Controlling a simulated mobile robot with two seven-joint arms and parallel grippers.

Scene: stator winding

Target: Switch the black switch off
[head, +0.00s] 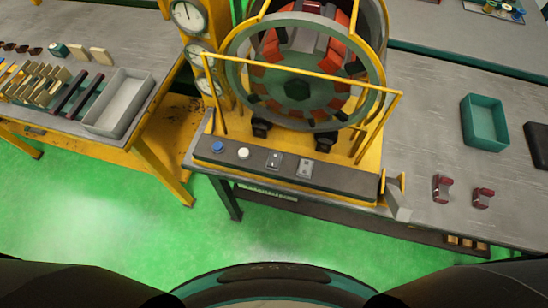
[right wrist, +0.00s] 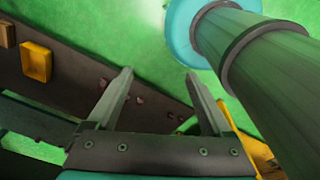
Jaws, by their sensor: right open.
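The control panel (head: 225,168) is a dark strip along the front of the winding machine. On it, from left to right, are a blue button (head: 217,146), a white button (head: 243,153), a dark-plated switch (head: 273,160) and a grey-plated switch (head: 305,167) with a dark lever. The lever positions are too small to read, and I cannot tell for sure which is the black switch. My right gripper (right wrist: 158,75) is open and empty in the right wrist view, apart from the panel. My left gripper is not in view.
The large stator ring (head: 350,105) stands behind the panel inside a yellow rail (head: 300,74). A grey tray (head: 118,103) is on the left table. A teal bin (head: 485,122) and two red-dark parts (head: 441,188) are on the right bench. The green floor in front is clear.

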